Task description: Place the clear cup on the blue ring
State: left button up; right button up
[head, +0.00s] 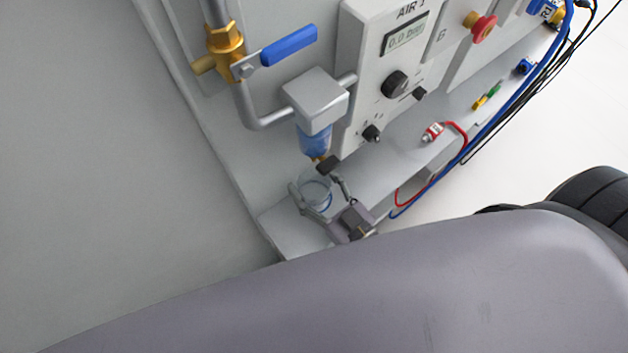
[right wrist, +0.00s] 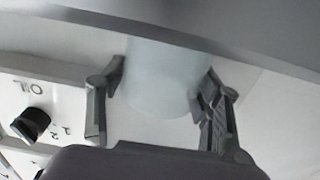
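The clear cup (head: 316,186) is upright, low at the front end of the grey bench, below the blue filter bowl and its drain. In the right wrist view the cup (right wrist: 165,80) looks pale and frosted. My right gripper (head: 320,192) has one finger on each side of the cup; the fingertips (right wrist: 163,82) appear closed against its wall. My left gripper is not in view.
The grey filter block (head: 316,100) and its dark drain valve (head: 328,164) sit close above the cup. A blue-handled valve (head: 289,45) is farther up. The AIR 1 panel (head: 395,70) stands to the right. Red and blue hoses (head: 430,195) hang at the bench's right edge.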

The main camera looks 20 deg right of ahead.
jog(key=shift+o, duration=1.3)
jog(key=shift+r, duration=0.15)
jog(key=shift+s+d, duration=0.1)
jog(key=shift+s, duration=0.2)
jog(key=b+v, duration=0.1)
jog(key=v, duration=1)
jog(key=shift+s, duration=0.2)
